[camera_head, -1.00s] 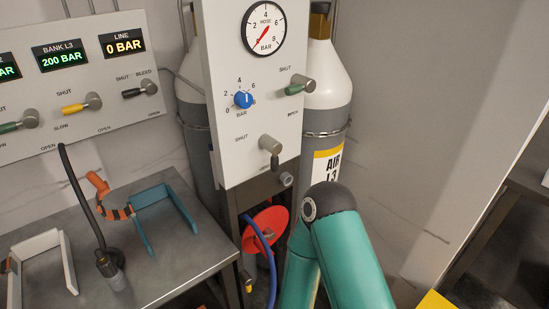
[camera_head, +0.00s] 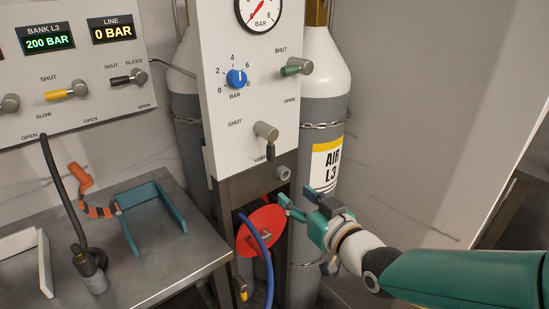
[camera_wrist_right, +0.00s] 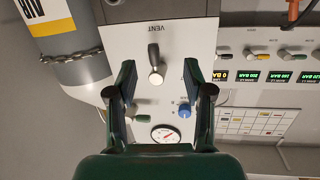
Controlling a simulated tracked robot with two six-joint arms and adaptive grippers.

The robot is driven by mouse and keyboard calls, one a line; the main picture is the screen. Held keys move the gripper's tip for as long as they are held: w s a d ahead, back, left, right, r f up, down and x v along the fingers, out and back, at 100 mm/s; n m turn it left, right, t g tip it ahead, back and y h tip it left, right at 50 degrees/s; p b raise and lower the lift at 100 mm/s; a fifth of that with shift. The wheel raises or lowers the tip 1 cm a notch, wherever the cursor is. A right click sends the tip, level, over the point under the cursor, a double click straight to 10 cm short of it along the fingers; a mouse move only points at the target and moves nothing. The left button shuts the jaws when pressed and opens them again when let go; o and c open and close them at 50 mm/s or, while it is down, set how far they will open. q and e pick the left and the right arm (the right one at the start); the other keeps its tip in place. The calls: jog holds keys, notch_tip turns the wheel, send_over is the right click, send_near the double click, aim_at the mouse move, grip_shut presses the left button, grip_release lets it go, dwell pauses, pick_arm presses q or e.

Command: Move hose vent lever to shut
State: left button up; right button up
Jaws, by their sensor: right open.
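The hose vent lever is a grey round knob (camera_head: 266,130) with a dark handle (camera_head: 271,150) on the lower part of the white panel. Its handle points down at the VENT mark; SHUT is printed to its upper left. In the upside-down right wrist view the lever (camera_wrist_right: 155,62) shows between my finger outlines, its handle towards VENT. My right gripper (camera_head: 297,202) is open and empty, below and right of the lever, apart from it. Its two dark green fingers (camera_wrist_right: 158,78) frame the lever in the wrist view. My left gripper is not in view.
A green lever (camera_head: 297,67) and a blue dial (camera_head: 236,79) sit higher on the panel. A grey stub (camera_head: 283,173), red disc (camera_head: 261,229) and blue hose (camera_head: 263,245) are below. An air cylinder (camera_head: 321,110) stands behind, right. A metal bench (camera_head: 165,265) is at left.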

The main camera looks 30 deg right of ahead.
notch_tip(320, 180, up, 3)
jog(key=s+t, duration=0.1)
jog(key=s, duration=0.1)
jog(key=p, duration=0.7)
send_near(273, 151)
jog(key=shift+h, duration=0.4)
jog(key=w, duration=0.3)
jog(key=w+p, duration=0.1)
jog(key=w, duration=0.3)
jog(key=w+d+p, duration=0.1)
jog(key=w, duration=0.3)
jog(key=shift+w+f, duration=0.1)
jog(key=shift+w, duration=0.15)
